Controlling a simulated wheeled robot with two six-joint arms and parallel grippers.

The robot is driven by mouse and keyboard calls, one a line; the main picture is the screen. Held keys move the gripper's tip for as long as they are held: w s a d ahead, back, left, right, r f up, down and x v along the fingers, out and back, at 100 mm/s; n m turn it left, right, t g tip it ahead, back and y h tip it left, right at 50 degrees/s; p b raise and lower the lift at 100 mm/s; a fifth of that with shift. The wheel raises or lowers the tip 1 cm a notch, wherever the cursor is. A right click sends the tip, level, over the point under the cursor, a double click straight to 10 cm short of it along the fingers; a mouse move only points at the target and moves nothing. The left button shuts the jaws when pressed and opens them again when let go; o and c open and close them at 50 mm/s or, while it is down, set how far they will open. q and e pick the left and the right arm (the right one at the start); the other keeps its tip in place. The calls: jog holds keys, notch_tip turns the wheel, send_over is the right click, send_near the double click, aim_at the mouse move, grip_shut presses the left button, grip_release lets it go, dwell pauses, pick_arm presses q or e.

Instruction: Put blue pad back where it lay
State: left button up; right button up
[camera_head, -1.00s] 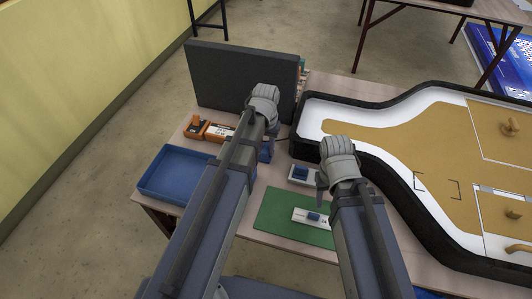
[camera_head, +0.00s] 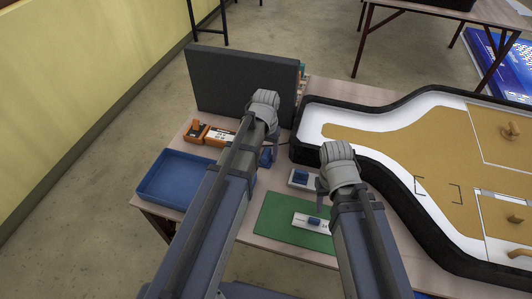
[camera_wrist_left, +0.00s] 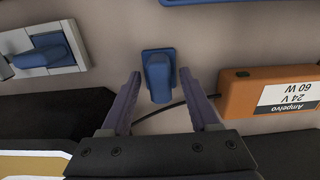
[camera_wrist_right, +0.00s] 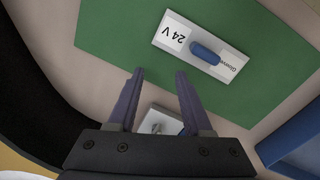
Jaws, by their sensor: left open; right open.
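A blue block with a raised grip (camera_wrist_left: 158,76), which looks like the blue pad, stands on the bare table. It also shows in the head view (camera_head: 266,157). My left gripper (camera_wrist_left: 165,82) is open, its fingers on either side of the block with gaps, not closed on it. A white plate with a blue piece on it (camera_wrist_left: 45,52) lies to the left in the left wrist view. My right gripper (camera_wrist_right: 157,75) is open and empty. A mostly hidden white plate with a grey part (camera_wrist_right: 158,122) shows beyond its fingers.
A green mat (camera_wrist_right: 115,40) carries a white 24 V module with a blue knob (camera_wrist_right: 205,52). An orange power supply (camera_wrist_left: 270,90) stands beside the blue block.

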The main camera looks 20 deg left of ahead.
aim_at(266, 153)
pick_arm(q)
notch_tip(266, 153, up, 12)
jog(key=r+p, duration=0.1)
jog(key=p, duration=1.1)
jog(key=s+d+m+y, duration=0.1)
jog(key=s+d+m, duration=0.2)
jog(key=s+d, duration=0.7)
jog(key=s, duration=0.4)
jog(key=shift+s+d+f, duration=0.15)
jog(key=shift+d+f, duration=0.1)
